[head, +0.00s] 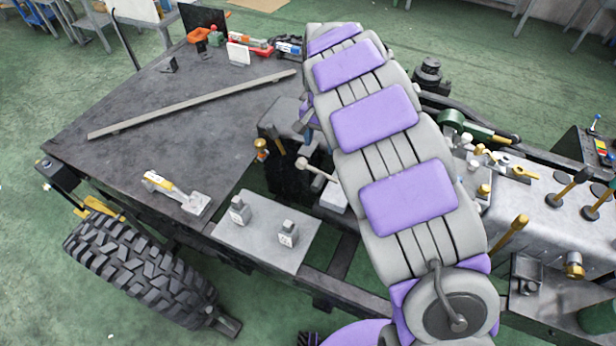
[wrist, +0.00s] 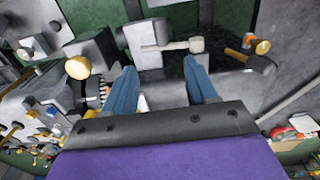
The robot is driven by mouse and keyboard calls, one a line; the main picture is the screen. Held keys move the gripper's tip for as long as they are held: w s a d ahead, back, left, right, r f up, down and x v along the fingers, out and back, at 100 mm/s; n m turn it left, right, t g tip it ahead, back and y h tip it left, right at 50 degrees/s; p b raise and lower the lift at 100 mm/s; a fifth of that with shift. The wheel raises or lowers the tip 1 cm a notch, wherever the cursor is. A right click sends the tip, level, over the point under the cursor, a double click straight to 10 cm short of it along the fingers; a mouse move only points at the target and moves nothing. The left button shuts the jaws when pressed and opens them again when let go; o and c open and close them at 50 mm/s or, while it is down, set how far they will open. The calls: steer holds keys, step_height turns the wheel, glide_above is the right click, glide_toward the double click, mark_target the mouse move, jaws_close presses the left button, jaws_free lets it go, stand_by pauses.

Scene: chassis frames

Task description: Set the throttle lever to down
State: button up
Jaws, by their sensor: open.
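A pale lever with a round knob (head: 302,163) sticks out from a light block beside my arm in the head view. It also shows in the wrist view (wrist: 178,46), lying roughly sideways with its knob to the right. No label shows, so I cannot confirm that it is the throttle lever. My gripper (wrist: 158,66) is open and empty, with its two blue fingers pointing at this lever and apart from it. The knob lies just beyond the right fingertip in the picture. In the head view my arm hides most of the gripper.
A grey plate with two small switches (head: 262,232) is nearer. Yellow-handled levers (head: 512,235) stand right of my arm. The dark deck (head: 130,140) carries a long bar and tools.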

steer(key=b, duration=0.2)
glide_above(317, 181)
steer(key=f, duration=1)
steer(key=shift+a+f, duration=0.1)
steer(key=shift+a, duration=0.1)
steer(key=f, duration=0.4)
steer(key=d+f+b, duration=0.1)
steer(key=f, duration=0.1)
steer(key=shift+f, duration=0.2)
steer(key=shift+a+f, duration=0.2)
steer(key=shift+f, duration=0.15)
steer(key=shift+a, duration=0.15)
steer(key=c, duration=0.6)
jaws_close()
